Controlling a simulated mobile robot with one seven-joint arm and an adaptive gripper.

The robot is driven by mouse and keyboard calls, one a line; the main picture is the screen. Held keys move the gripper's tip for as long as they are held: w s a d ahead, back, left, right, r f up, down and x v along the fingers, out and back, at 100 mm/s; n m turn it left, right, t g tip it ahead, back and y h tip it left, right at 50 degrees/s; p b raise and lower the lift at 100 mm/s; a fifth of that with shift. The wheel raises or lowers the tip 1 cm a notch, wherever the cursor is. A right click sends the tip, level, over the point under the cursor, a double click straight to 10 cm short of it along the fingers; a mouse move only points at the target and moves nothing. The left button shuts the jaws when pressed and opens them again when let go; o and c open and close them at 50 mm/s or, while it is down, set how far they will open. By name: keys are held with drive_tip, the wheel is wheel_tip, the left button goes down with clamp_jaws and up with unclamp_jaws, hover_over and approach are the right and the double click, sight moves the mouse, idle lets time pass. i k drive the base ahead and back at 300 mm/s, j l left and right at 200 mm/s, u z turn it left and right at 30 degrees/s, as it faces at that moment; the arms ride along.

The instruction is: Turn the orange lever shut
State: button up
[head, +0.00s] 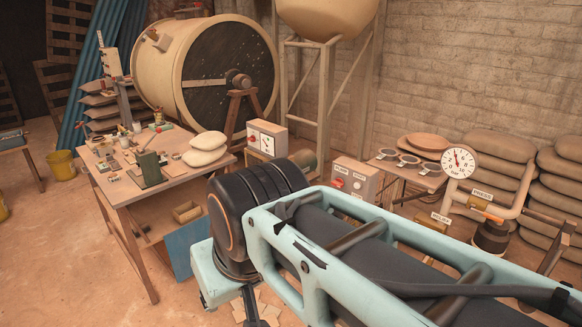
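An orange lever (486,213) sits on the pale pipework at the right, just below a small yellow label that appears to read PRESS (481,195). The lever lies roughly along the pipe, tilted slightly down to the right. A round white gauge (459,161) stands on the pipe to its left. My arm's pale blue link and black joint fill the lower middle, in front of and to the left of the lever. I cannot make out my gripper's fingers, and nothing of mine is seen touching the lever.
A second yellow label (440,218) is low on the pipe. A grey control box (355,182) and a small table with rings (413,173) stand left of the pipework. Stacked sacks (490,160) are behind. A cluttered workbench (120,185) is at left, with open floor (60,260) beyond.

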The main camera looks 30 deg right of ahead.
sight(472, 206)
drive_tip(key=z, duration=1.25)
drive_tip(key=i+l+z, duration=0.1)
drive_tip(key=z, duration=0.35)
drive_tip(key=i+l+z, duration=0.1)
drive_tip(key=l+z, duration=0.15)
drive_tip(key=z, duration=0.2)
drive_tip(key=i+l, duration=0.6)
drive_tip(key=i, duration=0.15)
drive_tip(key=i+j+z, duration=0.1)
drive_tip(key=i+j, duration=0.3)
drive_tip(key=i, duration=0.15)
